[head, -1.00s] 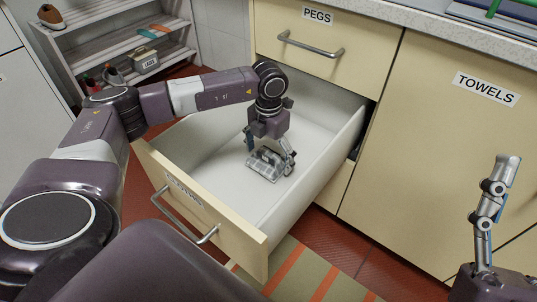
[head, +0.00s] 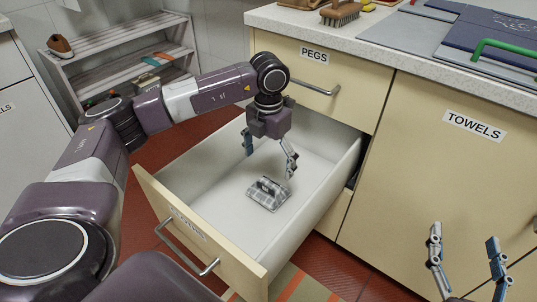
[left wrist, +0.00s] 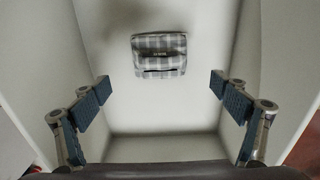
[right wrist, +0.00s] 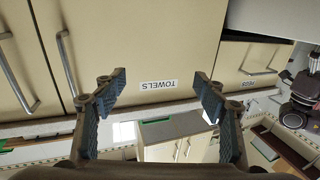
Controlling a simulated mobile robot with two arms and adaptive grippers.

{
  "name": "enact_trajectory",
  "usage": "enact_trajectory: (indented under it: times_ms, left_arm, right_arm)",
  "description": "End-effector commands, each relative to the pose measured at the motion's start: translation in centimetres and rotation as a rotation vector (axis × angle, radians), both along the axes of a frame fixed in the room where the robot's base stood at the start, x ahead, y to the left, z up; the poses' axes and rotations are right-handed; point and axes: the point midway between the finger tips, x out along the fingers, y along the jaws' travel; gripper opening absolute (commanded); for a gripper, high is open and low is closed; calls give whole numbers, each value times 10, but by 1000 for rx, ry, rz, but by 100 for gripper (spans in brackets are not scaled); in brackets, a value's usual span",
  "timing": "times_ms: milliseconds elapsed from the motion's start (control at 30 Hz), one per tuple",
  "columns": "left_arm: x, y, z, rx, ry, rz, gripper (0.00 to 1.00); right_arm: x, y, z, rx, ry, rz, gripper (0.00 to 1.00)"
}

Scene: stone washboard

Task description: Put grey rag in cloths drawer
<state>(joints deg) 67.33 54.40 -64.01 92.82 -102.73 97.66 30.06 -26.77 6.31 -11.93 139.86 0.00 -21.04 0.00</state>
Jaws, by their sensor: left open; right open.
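The grey rag (head: 268,194) is a folded grey checked cloth with a dark strip on top. It lies on the floor of the open cloths drawer (head: 235,235), whose front label is hard to read. The rag also shows in the left wrist view (left wrist: 160,55), apart from the fingers. My left gripper (head: 268,160) is open and empty above the rag, inside the drawer's walls. My right gripper (head: 467,268) is open and empty in front of the towels cupboard; it also shows in the right wrist view (right wrist: 162,85).
The closed pegs drawer (head: 310,75) is above the open drawer. The towels cupboard door (head: 440,150) is shut at the right. A brush (head: 340,13) and blue-grey boards (head: 415,35) lie on the worktop. A shelf rack (head: 120,55) stands at the back left.

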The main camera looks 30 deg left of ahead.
Motion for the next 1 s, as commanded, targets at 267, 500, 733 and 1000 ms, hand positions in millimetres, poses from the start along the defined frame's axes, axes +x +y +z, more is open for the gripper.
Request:
enact_trajectory:
  times_ms: [267, 500, 733, 1000]
  left_arm:
    - [0, 0, 14, -1, 0, 0, 91]
    - [0, 0, 14, -1, 0, 0, 91]
    - [0, 0, 14, 0, 0, 0, 91]
    - [-23, 4, 11, -64, 60, -20, 91]
  right_arm:
    - [-2, -4, -22, -25, 96, -6, 65]
    - [-2, -4, -23, -26, 100, -6, 65]
    - [-2, -4, -22, -25, 98, -6, 65]
    - [4, 21, 12, -10, 33, 46, 65]
